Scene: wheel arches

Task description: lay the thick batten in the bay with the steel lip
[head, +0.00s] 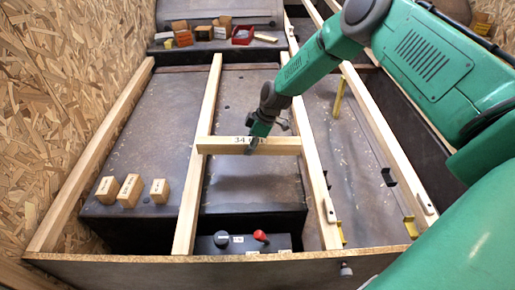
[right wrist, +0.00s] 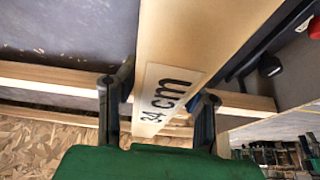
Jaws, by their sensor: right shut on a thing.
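My right gripper (head: 255,140) is shut on a pale wooden batten (head: 281,146) labelled 34 cm. The batten lies crosswise, level, with its ends at the two rails of the middle bay; I cannot tell whether it touches them. In the right wrist view the dark fingers stand either side of the batten (right wrist: 190,50). In the bay to the right, a thin metal strip (head: 372,145) runs lengthwise, possibly the steel lip, with dark clips beside it. My left gripper is not in view.
Long wooden rails (head: 200,150) divide the bays. Three small wooden blocks (head: 130,190) stand in the left bay. A black box with a red knob (head: 261,237) sits at the near end of the middle bay. Small boxes (head: 203,33) and a red tray (head: 243,35) stand at the back.

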